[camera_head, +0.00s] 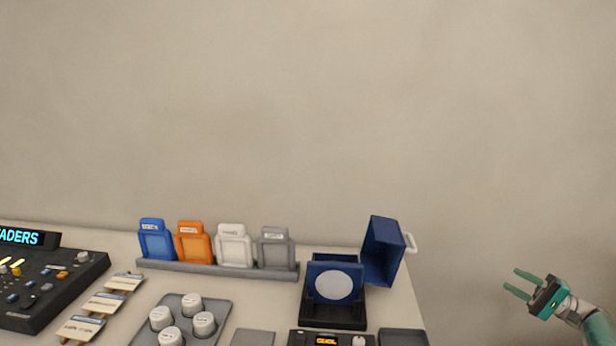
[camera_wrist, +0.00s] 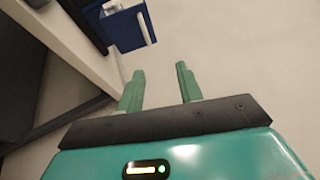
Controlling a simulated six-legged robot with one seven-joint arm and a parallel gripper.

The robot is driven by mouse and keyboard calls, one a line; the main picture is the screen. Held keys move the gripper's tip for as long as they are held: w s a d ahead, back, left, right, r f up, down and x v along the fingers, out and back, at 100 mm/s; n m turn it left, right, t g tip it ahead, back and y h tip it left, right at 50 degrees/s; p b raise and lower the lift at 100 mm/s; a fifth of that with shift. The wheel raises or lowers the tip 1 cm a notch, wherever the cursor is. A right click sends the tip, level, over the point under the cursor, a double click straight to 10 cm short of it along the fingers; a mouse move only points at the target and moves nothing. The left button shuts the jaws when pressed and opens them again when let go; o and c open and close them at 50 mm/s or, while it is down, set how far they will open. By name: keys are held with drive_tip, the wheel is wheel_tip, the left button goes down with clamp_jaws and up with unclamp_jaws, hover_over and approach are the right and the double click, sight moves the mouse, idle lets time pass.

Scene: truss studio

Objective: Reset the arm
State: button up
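My gripper (camera_head: 517,283) is at the right of the head view, out past the right end of the table (camera_head: 408,312). Its two green fingers are apart with nothing between them. In the wrist view my gripper (camera_wrist: 158,82) also shows open and empty, with floor or wall beyond the fingers. It touches nothing.
A dark blue box (camera_head: 382,250) with a white handle (camera_head: 410,243) stands open at the table's right end. Several coloured cards, including an orange one (camera_head: 194,242), stand in a grey rack (camera_head: 215,268). White knobs (camera_head: 204,323) sit in a tray. A control console (camera_head: 45,285) is at left. Space around my gripper is clear.

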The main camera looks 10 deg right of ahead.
drive_tip(key=w+a+r+n+g+h, duration=0.1)
drive_tip(key=w+a+r+g, duration=0.25)
drive_tip(key=a, duration=0.45)
drive_tip(key=w+a+r+n+g, duration=0.1)
drive_tip(key=w+a+r+g, duration=0.15)
drive_tip(key=w+a, duration=0.4)
drive_tip(key=s+a+r+n+g+h, duration=0.1)
drive_tip(key=a+r+g+h, duration=0.15)
drive_tip(key=a, duration=0.85)
drive_tip(key=s+a+r+n+g+h, duration=0.1)
drive_tip(key=s+a+r+g+h, duration=0.15)
drive_tip(key=a, duration=0.85)
drive_tip(key=s+a+r+n+h, duration=0.2)
drive_tip(key=s+a+h, duration=0.5)
drive_tip(key=s+a, duration=0.6)
drive_tip(key=s+f+n+t+h, duration=0.3)
drive_tip(key=s, duration=1.6)
drive_tip(key=shift+f+h, duration=0.2)
drive_tip(key=shift+h, duration=0.2)
